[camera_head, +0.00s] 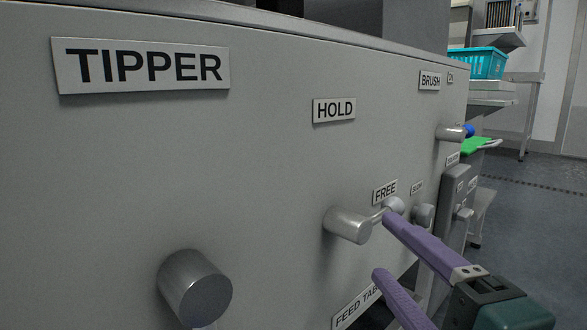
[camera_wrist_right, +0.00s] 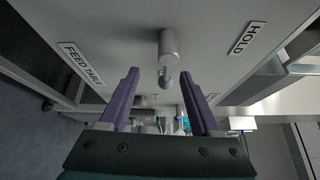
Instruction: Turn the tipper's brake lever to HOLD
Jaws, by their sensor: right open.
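The tipper's brake lever (camera_head: 347,225) is a grey metal hub on the panel, with a thin rod and round knob pointing right, just under the FREE label (camera_head: 385,192). The HOLD label (camera_head: 334,110) is above the hub. My right gripper (camera_head: 382,244) is open, its purple fingers coming from the lower right. The upper fingertip overlaps the knob's lower edge in the head view. In the right wrist view the lever (camera_wrist_right: 168,48) hangs with its knob between the two spread fingers (camera_wrist_right: 160,74); contact cannot be told. My left gripper is out of view.
The grey panel (camera_head: 250,160) bears the TIPPER label (camera_head: 140,66) and another large cylinder (camera_head: 195,287) lower left. A BRUSH control (camera_head: 451,132) and more small controls are farther right. A FEED TABLE label (camera_head: 355,306) is below. A teal basket (camera_head: 485,64) stands behind.

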